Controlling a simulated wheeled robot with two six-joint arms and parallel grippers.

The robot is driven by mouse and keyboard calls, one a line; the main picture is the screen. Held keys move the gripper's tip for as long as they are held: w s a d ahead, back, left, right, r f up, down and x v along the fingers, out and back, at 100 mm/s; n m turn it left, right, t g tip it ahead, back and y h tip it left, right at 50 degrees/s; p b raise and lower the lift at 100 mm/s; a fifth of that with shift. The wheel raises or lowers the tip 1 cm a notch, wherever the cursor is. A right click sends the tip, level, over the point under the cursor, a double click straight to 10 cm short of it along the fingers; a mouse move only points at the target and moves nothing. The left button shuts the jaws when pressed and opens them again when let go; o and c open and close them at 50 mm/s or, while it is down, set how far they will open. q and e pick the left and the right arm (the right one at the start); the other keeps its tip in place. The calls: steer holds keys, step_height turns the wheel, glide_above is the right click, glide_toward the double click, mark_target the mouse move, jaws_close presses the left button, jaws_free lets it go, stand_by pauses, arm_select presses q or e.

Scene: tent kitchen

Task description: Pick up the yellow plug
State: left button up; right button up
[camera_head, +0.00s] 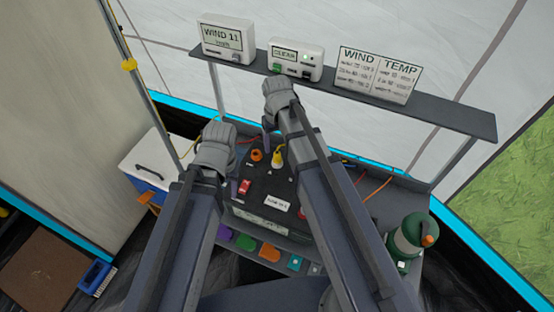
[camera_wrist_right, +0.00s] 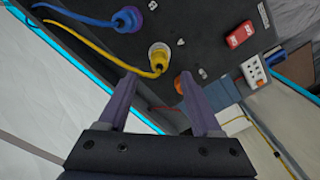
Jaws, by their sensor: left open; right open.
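The yellow plug (camera_head: 278,157) sits upright in a pale socket on the dark panel in the head view. In the right wrist view the yellow plug (camera_wrist_right: 159,56) lies just beyond the fingertips, and its yellow cable runs off to the left. My right gripper (camera_wrist_right: 157,78) is open and empty, its purple fingers apart on either side of the line to the plug. In the head view the right gripper (camera_head: 268,138) is above and left of the plug. My left gripper (camera_head: 234,187) is left of the panel; its fingers are mostly hidden there.
An orange plug or knob (camera_wrist_right: 181,84) is close by the right finger. A blue plug (camera_wrist_right: 128,19) and a red switch (camera_wrist_right: 240,34) are on the same panel. A shelf (camera_head: 380,94) with displays spans the back.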

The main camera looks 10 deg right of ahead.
mark_target(277, 152)
steer(key=shift+f, duration=0.2)
step_height(277, 152, down, 5)
steer(key=b, duration=0.5)
steer(key=shift+s+f, duration=0.1)
steer(key=shift+f, duration=0.05)
jaws_close()
stand_by(0.3)
